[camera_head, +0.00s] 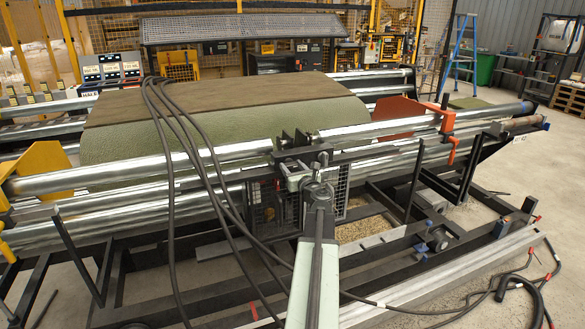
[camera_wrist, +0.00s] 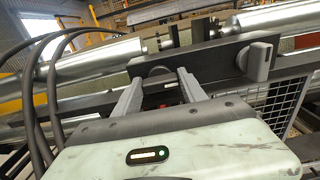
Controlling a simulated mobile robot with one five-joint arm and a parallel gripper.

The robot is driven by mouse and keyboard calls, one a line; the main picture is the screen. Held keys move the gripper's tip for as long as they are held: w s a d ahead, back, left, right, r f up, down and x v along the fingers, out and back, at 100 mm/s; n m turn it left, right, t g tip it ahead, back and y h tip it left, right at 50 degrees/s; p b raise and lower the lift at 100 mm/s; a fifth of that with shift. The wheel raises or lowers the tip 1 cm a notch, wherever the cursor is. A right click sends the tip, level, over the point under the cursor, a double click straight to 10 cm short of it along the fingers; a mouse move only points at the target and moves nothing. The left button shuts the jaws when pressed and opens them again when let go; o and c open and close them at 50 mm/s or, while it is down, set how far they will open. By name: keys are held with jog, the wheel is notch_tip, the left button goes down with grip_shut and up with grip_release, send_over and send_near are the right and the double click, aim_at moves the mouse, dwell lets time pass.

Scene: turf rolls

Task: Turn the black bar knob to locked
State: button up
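My gripper (camera_wrist: 160,77) is open, its two grey fingers apart in front of a dark plate (camera_wrist: 205,56). Between the fingertips in the wrist view is a dark rounded shape (camera_wrist: 157,70) on the plate. It may be the black bar knob, but its bar and its angle cannot be made out. Small red and white marks show just below it. A grey upright handle (camera_wrist: 260,61) sticks out from the plate's right end, clear of the fingers. In the head view my gripper (camera_head: 308,170) is at the frame's middle and hides the knob area.
Shiny rollers (camera_head: 130,175) run across the frame, with a green turf roll (camera_head: 220,115) behind. Black hoses (camera_head: 185,140) hang over the rollers left of my arm. A wire mesh guard (camera_wrist: 277,110) is at right. An orange-red lever (camera_head: 449,122) stands at the right.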

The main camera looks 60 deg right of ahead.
jog(key=shift+d, duration=0.15)
jog(key=shift+c, duration=0.4)
jog(key=n, duration=0.4)
jog(key=shift+a+n, duration=0.2)
jog(key=shift+n, duration=0.2)
jog(key=n, duration=0.4)
jog(key=shift+f+n, duration=0.15)
jog(key=shift+n, duration=0.15)
jog(key=n, duration=0.4)
jog(key=shift+a, duration=0.1)
jog(key=shift+f+n, duration=0.1)
jog(key=shift+n, duration=2.1)
